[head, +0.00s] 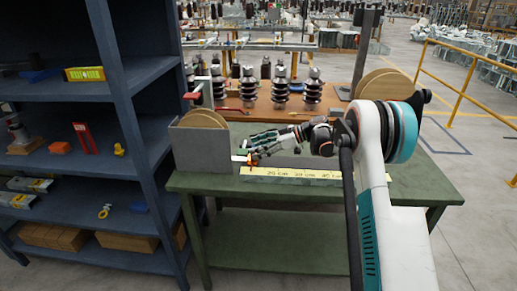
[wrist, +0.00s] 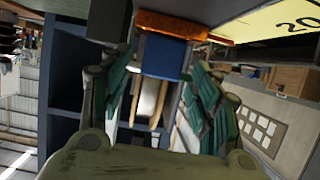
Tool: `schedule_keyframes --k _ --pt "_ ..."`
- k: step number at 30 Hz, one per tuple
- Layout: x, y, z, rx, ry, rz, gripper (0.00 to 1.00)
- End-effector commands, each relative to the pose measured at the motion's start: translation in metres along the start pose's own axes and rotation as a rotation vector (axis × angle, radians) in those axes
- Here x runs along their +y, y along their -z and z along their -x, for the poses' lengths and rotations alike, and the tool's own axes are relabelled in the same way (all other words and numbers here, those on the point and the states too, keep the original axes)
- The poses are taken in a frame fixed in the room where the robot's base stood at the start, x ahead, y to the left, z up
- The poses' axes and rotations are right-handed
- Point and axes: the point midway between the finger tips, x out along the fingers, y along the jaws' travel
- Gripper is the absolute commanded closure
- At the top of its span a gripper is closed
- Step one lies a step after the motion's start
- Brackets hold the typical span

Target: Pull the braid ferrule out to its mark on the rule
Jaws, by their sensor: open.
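My gripper (head: 256,148) is at the grey box on the left of the green table, pointing left. In the wrist view my gripper (wrist: 162,100) is open, with green-padded fingers apart on either side. A blue block (wrist: 165,57), seemingly the ferrule, shows between and beyond the fingers, with pale prongs below it. A copper-orange strip (wrist: 175,24), likely the braid, adjoins the block. In the head view small blue, white and red parts (head: 241,157) sit by the box; which is the ferrule is hard to tell. The yellow rule (head: 290,173) lies along the table's front edge.
The grey box (head: 200,150) holds a wooden reel (head: 203,117). A blue shelf unit (head: 130,110) stands close on the left. Dark ribbed insulators (head: 281,92) stand on a brown bench behind. The green table (head: 415,180) is bare toward its right end.

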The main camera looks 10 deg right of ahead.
Motion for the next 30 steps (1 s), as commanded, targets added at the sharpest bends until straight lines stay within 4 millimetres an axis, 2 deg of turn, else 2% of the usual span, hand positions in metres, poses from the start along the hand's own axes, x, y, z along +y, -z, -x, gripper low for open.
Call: schedule_keyframes --k 4,9,12,17,24,30 --pt "0.0 0.0 0.0 0.0 0.0 0.0 0.43" --pt "0.0 0.0 0.0 0.0 0.0 0.0 0.82" --pt "0.0 0.0 0.0 0.0 0.0 0.0 1.0" --pt "0.001 -0.003 0.008 0.0 -0.001 -0.001 1.0" --pt "0.001 -0.025 0.062 -0.001 -0.004 -0.002 1.0" --pt "0.001 -0.037 0.09 -0.001 -0.002 -0.001 1.0"
